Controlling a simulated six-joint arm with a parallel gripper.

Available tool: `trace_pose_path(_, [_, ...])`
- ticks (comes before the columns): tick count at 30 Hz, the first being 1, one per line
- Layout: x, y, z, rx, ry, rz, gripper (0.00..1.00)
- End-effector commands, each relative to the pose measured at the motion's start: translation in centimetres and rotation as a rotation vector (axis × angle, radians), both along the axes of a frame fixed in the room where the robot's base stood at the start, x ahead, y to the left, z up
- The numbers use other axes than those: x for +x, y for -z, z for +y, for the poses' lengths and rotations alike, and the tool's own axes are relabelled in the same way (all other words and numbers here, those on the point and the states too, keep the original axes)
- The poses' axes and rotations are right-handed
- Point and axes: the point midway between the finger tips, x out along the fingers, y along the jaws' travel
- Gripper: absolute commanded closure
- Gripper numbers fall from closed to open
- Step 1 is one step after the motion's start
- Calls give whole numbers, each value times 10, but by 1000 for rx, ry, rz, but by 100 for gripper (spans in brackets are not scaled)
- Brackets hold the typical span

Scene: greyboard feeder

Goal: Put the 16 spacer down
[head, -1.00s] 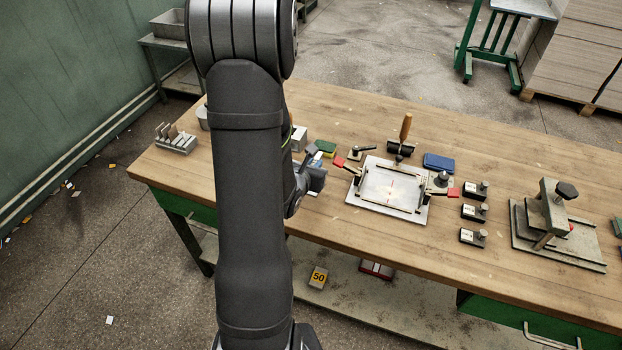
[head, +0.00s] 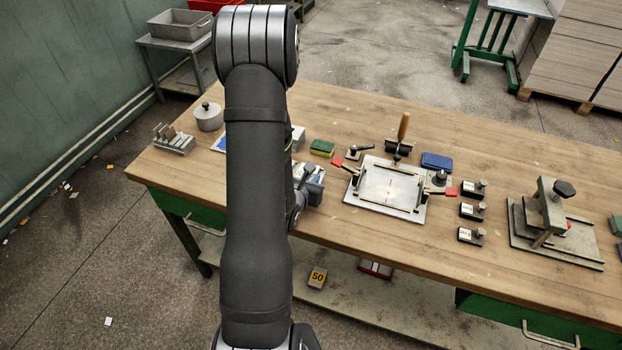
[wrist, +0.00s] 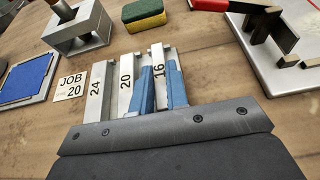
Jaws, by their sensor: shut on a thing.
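The 16 spacer (wrist: 158,66), a grey metal bar with a black number, is between the blue fingers of my gripper (wrist: 162,90) in the wrist view. The gripper is shut on it. The 20 spacer (wrist: 125,84) and the 24 spacer (wrist: 97,90) lie just left of it, roughly side by side. I cannot tell whether the 16 spacer touches the table. In the head view my gripper (head: 310,188) is partly behind my arm, near the table's front edge, and the spacers cannot be made out.
A JOB 20 card (wrist: 71,86) lies left of the spacers, beside a blue pad (wrist: 28,78). A metal block with a handle (wrist: 80,30) and a green-yellow sponge (wrist: 144,13) stand beyond. Right is the plate fixture (head: 388,188) with red-tipped clamps. Bare wood lies between.

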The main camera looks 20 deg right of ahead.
Motion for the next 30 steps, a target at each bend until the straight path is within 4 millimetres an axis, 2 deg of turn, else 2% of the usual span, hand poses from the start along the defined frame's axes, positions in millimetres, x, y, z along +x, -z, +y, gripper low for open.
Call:
trace_pose_path(4, [0,4,0,-1,0,1,100])
trace_pose_path(5, [0,3,0,-1,0,-1,80])
trace_pose_path(6, [0,3,0,-1,0,-1,77])
trace_pose_path(17, [0,0,0,0,0,0,77])
trace_pose_path(20, [-9,-6,9,0,-1,1,77])
trace_pose_path(30, [-56,-34,57,-1,-4,0,77])
